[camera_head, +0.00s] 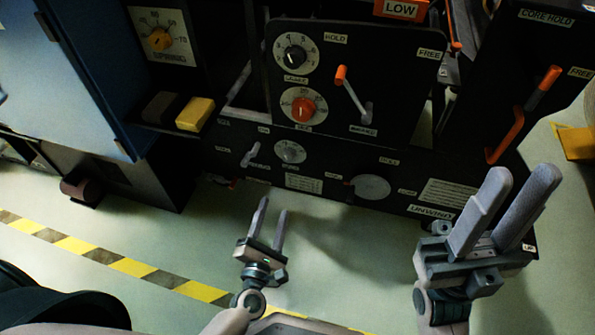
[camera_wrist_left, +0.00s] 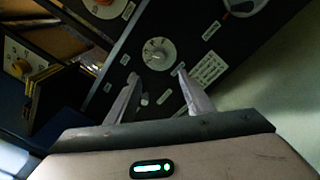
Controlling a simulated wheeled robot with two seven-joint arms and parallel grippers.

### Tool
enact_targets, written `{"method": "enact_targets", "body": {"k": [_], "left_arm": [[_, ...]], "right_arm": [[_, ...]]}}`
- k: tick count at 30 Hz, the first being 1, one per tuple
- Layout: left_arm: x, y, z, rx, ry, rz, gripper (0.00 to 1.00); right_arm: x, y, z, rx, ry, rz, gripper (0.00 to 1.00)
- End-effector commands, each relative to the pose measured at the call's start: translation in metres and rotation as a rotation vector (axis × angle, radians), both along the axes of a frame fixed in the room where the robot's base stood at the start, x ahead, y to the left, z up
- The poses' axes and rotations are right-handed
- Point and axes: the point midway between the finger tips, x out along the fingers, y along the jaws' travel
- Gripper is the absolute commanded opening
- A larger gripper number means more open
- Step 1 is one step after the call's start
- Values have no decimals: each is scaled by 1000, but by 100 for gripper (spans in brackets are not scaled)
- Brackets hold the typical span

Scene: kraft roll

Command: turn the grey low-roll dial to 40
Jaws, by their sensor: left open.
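The grey low-roll dial (camera_head: 290,152) is a small round knob on the lower black panel, below the red dial. It also shows in the left wrist view (camera_wrist_left: 159,54), just beyond the fingertips. Its scale marks are too small to read. My left gripper (camera_head: 273,207) is open and empty, below the dial in the head view and apart from it. In the left wrist view its fingers (camera_wrist_left: 158,78) point toward the panel, with the dial roughly between their lines. My right gripper (camera_head: 521,180) stands at the right with its fingers parted and empty.
A small lever (camera_head: 250,154) sits just left of the dial, and a round grey disc (camera_head: 371,187) lies to its right. The red dial (camera_head: 303,109) and an orange-tipped lever (camera_head: 341,74) are above. Open floor lies in front of the panel.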

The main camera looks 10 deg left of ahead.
Motion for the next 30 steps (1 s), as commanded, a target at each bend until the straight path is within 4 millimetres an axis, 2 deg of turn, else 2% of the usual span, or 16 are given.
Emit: {"method": "enact_targets", "body": {"k": [1,5,19,25,30], "left_arm": [[0,1,-4,-25,-6,5,48],[1,2,-1,-58,-12,13,48],[5,2,0,-57,-12,13,48],[24,3,1,-56,-14,14,48],[50,5,1,-56,-14,14,48]], "right_arm": [[-8,-2,-1,9,-26,2,31],[-18,-5,4,18,-54,2,31],[-17,-5,4,17,-52,3,31],[-16,-5,4,18,-53,4,31],[-16,-4,3,17,-54,5,31]]}}
